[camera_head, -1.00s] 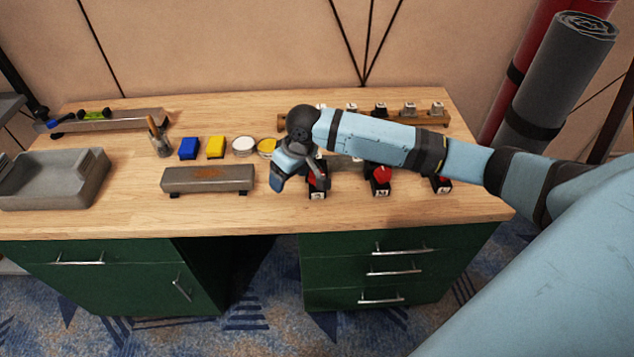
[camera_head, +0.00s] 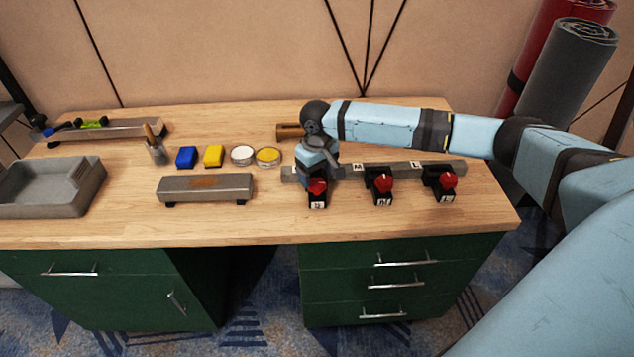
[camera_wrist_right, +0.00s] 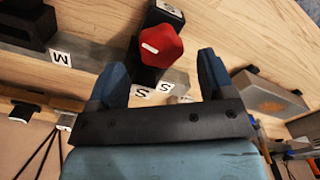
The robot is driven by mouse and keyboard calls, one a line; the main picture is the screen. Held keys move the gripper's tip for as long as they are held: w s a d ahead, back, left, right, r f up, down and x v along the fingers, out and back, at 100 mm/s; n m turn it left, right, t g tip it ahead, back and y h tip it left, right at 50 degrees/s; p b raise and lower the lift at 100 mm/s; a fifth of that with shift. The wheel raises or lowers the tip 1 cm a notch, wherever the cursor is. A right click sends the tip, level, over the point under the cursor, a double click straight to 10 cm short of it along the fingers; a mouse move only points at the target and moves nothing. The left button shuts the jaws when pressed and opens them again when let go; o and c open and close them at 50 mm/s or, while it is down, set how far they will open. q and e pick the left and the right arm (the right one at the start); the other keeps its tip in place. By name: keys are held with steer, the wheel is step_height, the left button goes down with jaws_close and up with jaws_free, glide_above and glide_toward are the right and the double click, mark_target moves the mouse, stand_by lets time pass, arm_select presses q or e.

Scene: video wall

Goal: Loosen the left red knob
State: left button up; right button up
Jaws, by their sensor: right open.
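The left red knob (camera_head: 317,186) sits on a black block at the front of the worktop. In the right wrist view this red knob (camera_wrist_right: 161,45) has a white mark and lies just beyond and between the fingertips, with wood showing on either side. My right gripper (camera_wrist_right: 160,70) is open, its two blue fingers spread and empty. In the head view the right gripper (camera_head: 319,172) hangs over the back of the left knob, its fingers mostly hidden by the wrist. My left gripper is not in view.
The middle red knob (camera_head: 382,184) and right red knob (camera_head: 447,180) stand to the right on the same grey rail (camera_head: 405,169). A grey bar (camera_head: 205,189) lies to the left, with yellow and blue blocks and two round tins behind it. Bare wood lies in front.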

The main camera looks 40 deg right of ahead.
mark_target(317, 182)
steer(key=shift+f, duration=1.8)
